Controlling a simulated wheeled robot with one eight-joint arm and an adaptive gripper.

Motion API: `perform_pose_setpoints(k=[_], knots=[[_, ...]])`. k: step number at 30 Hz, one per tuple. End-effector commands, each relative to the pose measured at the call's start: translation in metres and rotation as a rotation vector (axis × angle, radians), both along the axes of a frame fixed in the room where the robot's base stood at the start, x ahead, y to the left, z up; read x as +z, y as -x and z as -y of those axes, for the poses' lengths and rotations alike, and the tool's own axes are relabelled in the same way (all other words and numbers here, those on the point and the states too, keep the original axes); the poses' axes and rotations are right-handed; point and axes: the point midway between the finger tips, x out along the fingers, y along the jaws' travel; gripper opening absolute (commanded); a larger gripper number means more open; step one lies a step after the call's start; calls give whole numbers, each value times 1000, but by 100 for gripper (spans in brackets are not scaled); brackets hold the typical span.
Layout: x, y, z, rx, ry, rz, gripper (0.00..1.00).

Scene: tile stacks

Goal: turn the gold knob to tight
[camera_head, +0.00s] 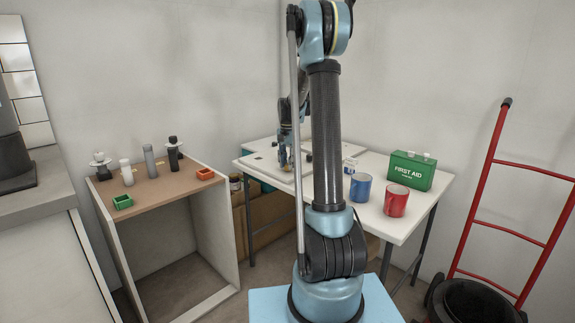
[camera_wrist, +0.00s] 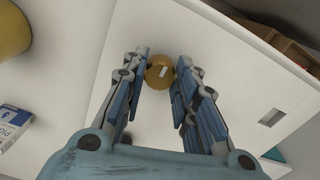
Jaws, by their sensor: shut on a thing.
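The round gold knob (camera_wrist: 159,71) sits on a white panel (camera_wrist: 125,85) in the wrist view, with a short pale mark on its top face. My gripper (camera_wrist: 160,68) has its two fingers on either side of the knob and is shut on it. In the head view my gripper (camera_head: 287,160) reaches down to the panel on the white table (camera_head: 398,236). The knob is hard to make out there. I cannot read any tight marking on the panel.
On the table's right part stand a blue mug (camera_head: 361,188), a red mug (camera_head: 397,201) and a green first aid box (camera_head: 411,171). A brown-topped cabinet (camera_head: 150,200) with small items stands left. A red hand truck (camera_head: 520,235) is at right.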

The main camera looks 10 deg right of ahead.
Motion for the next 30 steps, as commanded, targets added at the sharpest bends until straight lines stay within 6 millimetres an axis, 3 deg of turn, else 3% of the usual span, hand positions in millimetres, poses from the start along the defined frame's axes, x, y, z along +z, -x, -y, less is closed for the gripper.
perform_pose_setpoints(k=[6, 7, 9, 10, 22, 30], knots=[[1, 0, -2, 3, -4, 1, 3], [1, 0, -2, 3, -4, 1, 29], [1, 0, -2, 3, -4, 1, 45], [0, 0, -2, 3, -3, 0, 48], [4, 0, -1, 2, -1, 0, 48], [42, 0, -1, 2, -1, 0, 48]])
